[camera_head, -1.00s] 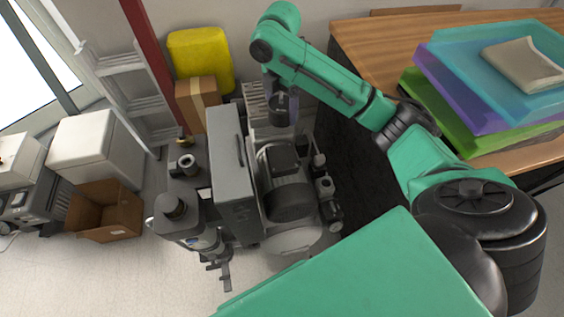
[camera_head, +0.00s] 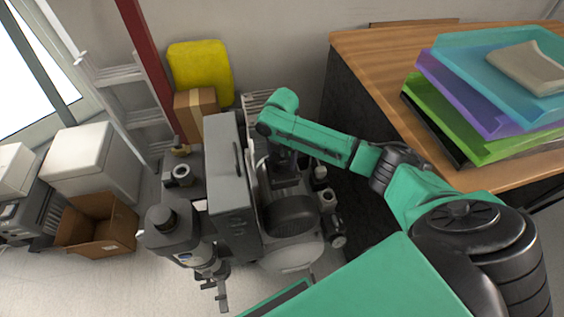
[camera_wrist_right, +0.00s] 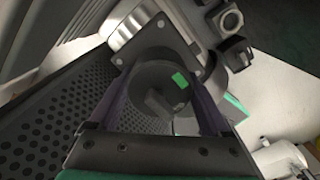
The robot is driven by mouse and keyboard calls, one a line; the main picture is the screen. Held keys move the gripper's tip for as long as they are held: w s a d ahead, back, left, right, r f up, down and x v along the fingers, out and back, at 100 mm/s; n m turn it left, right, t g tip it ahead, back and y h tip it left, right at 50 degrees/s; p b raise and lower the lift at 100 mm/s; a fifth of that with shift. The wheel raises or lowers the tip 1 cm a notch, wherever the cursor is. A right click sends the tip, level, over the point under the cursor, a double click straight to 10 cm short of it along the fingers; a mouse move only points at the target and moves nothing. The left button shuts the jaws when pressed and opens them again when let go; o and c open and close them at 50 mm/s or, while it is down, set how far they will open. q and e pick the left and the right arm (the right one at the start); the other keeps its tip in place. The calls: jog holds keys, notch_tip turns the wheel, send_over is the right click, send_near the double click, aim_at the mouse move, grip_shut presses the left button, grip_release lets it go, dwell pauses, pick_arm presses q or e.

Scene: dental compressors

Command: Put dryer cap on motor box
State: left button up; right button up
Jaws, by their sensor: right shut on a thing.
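My right gripper (camera_wrist_right: 160,80) is shut on a round dark grey cap with a small green label, the dryer cap (camera_wrist_right: 150,82), in the right wrist view. One finger lies along each side of it. A grey square plate with screws at its corners, apparently the top of the motor box (camera_wrist_right: 183,44), shows just beyond and partly behind the cap. I cannot tell whether they touch. In the head view my right gripper (camera_head: 284,162) points down over the dark motor area of the compressor; the cap is hard to make out there. My left gripper is out of view.
A tall grey panel (camera_head: 231,180) stands close left of the motor; its perforated side (camera_wrist_right: 50,120) shows in the right wrist view. A wooden table (camera_head: 375,75) with stacked trays is at the right. An open cardboard box (camera_head: 98,225) lies on the floor at the left.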

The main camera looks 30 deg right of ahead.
jog(key=shift+f, duration=0.65)
jog(key=o, duration=1.3)
jog(key=shift+f, duration=0.15)
notch_tip(320, 180, up, 12)
jog(key=shift+r+p, duration=0.2)
jog(key=shift+p, duration=0.65)
jog(key=shift+f, duration=0.1)
